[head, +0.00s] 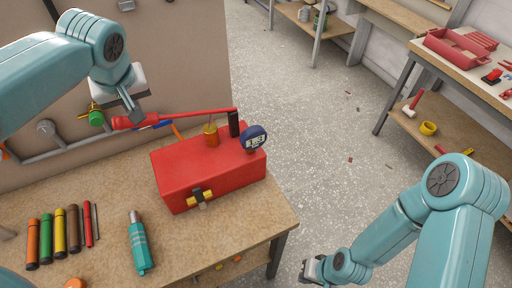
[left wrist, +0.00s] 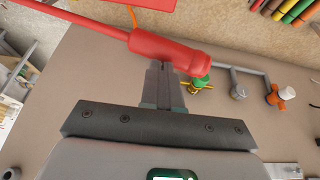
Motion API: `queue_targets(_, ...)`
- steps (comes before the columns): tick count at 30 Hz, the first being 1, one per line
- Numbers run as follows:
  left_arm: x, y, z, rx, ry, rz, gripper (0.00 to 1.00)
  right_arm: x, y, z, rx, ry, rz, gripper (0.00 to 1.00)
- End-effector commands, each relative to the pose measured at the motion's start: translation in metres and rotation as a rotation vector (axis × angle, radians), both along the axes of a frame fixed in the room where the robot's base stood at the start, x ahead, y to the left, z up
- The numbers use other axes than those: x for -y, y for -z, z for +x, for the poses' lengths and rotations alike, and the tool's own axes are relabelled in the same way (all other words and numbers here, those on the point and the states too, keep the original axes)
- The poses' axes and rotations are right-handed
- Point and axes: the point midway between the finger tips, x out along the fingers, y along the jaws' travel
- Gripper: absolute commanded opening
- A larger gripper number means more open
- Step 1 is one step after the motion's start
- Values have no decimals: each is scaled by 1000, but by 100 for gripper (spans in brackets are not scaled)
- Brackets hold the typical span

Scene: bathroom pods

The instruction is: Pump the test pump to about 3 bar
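The test pump (head: 180,172) is a red box at the back edge of the bench. Its round gauge (head: 254,139) has a dark blue rim; the reading is too small to tell. A red lever (head: 185,115) runs nearly level from a black upright (head: 234,123) leftward to a thicker red grip (head: 126,122). My left gripper (head: 136,113) is at this grip. In the left wrist view its fingers (left wrist: 165,85) are together, and the red grip (left wrist: 165,48) crosses over their tips, hiding them; contact cannot be told. My right gripper (head: 314,269) is low, off the bench's right side; its fingers are unclear.
Coloured markers (head: 60,232) and a teal tool (head: 140,244) lie on the bench (head: 110,200). Grey pipework with a green-capped valve (head: 96,118) is on the panel behind. Open floor (head: 310,130) lies to the right, then a second table (head: 455,68) with a red tray.

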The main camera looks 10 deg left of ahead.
Motion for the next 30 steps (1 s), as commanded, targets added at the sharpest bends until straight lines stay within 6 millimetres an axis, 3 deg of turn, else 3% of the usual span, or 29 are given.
queue_targets(1, 0, 16, 0, -1, 0, -1, 0, 0, 15, 0, 0, 0, 0, 0)
queue_targets(14, 1, 81, 0, -1, 1, -1, 0, 0, 72, 0, 0, 0, 0, 0)
queue_targets(15, 1, 71, 0, 1, 1, -2, 0, 0, 62, 0, -1, 0, 0, 0)
queue_targets(20, 1, 57, 1, 2, 1, -1, 0, 0, 50, 0, 0, 0, 0, 0)
queue_targets(30, 0, -5, 0, 1, 0, 1, 0, 0, -2, 0, 0, 0, 0, 0)
